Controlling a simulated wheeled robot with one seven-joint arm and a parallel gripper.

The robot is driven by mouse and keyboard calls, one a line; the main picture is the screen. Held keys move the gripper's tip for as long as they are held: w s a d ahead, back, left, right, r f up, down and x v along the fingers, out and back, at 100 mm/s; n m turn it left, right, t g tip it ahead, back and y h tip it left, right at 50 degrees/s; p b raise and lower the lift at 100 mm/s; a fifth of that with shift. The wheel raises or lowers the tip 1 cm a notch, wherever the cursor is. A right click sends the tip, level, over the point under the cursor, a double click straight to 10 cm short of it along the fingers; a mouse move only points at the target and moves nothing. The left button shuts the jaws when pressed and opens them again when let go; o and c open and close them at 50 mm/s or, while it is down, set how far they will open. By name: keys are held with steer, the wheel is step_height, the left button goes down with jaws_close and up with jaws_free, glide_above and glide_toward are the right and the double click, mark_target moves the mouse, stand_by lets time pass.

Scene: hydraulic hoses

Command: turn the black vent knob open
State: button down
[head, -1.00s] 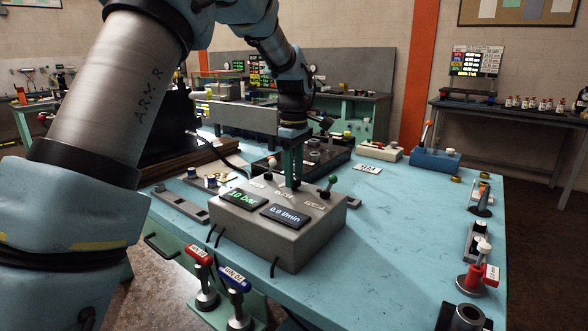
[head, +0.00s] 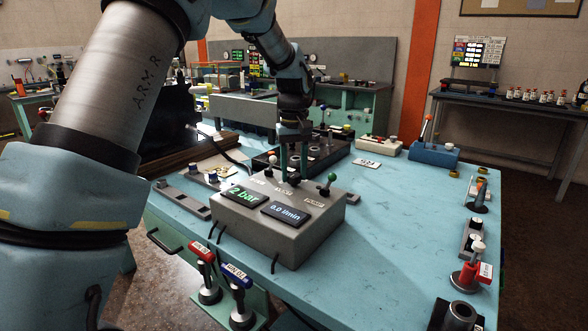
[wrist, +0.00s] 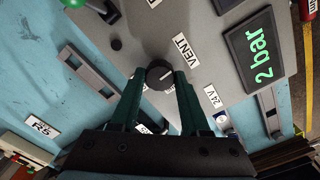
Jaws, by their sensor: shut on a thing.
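The black vent knob (wrist: 159,74) sits on the grey control box (head: 285,239), beside a white VENT label (wrist: 186,50). In the wrist view a pale mark shows on the knob, slanting up to the right. My gripper (wrist: 158,82) is shut on the knob, one green finger at each side. In the head view my gripper (head: 293,178) points down at the back of the box and the knob is mostly hidden. The pressure display (head: 242,194) reads 2 bar. The flow display (head: 285,211) reads 0.0 l/min.
A green-knobbed lever (head: 330,180) stands on the box, right of my gripper. Red and blue tagged handles (head: 236,285) hang at the table's front. A blue box with a lever (head: 433,155) stands farther back. The table's right middle is clear.

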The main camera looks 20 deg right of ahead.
mark_target(294, 175)
steer(key=shift+m, duration=0.5)
steer(key=shift+c, duration=1.9)
jaws_free()
step_height(294, 175, up, 11)
steer(key=b, duration=0.2)
